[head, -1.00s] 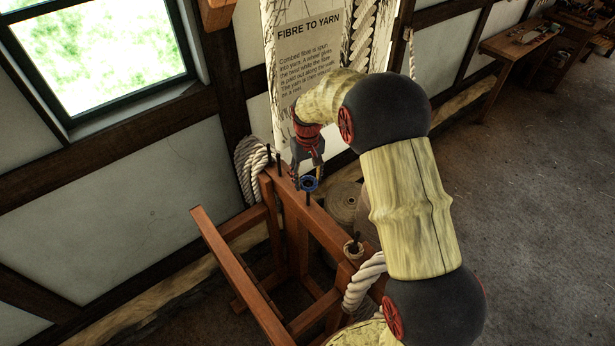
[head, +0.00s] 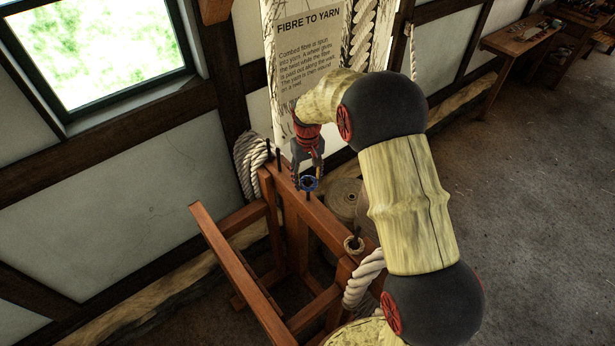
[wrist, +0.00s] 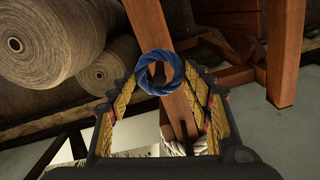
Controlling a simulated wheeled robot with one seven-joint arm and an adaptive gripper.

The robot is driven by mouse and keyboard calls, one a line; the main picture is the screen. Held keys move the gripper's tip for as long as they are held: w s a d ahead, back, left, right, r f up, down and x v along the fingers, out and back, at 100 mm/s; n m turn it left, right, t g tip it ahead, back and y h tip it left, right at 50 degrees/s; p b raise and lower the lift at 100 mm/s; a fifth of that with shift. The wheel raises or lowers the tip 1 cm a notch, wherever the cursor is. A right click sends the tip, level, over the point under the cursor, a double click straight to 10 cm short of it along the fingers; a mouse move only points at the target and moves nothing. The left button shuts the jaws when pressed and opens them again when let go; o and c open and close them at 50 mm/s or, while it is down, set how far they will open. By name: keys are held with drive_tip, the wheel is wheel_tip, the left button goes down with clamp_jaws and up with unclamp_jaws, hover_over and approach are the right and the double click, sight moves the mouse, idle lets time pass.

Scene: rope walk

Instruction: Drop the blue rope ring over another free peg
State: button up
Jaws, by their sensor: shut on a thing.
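My gripper (head: 308,170) points down over the wooden beam and is shut on the blue rope ring (head: 309,190). In the wrist view the blue ring (wrist: 141,73) sits between the fingertips (wrist: 161,82). In the head view the ring shows just above a dark peg (head: 307,197) on the beam (head: 322,220); I cannot tell whether the peg passes through it. Two bare dark pegs, a front one (head: 278,158) and a back one (head: 268,146), stand at the beam's far end. A tan rope ring (head: 352,250) is around the peg (head: 357,239) at the near end.
A white rope coil (head: 250,165) hangs at the far end of the frame, and thick white rope (head: 364,280) hangs at the near end. A slanted rail (head: 235,265) stands left of the beam. Big twine rolls (wrist: 105,75) lie beside it. A sign (head: 308,60) stands behind.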

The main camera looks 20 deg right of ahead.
drive_tip(key=shift+f+b, duration=2.35)
drive_tip(key=shift+f, duration=1.85)
drive_tip(key=o, duration=0.8)
drive_tip(key=shift+o, duration=0.5)
wheel_tip(320, 180, up, 12)
drive_tip(key=shift+r, duration=0.1)
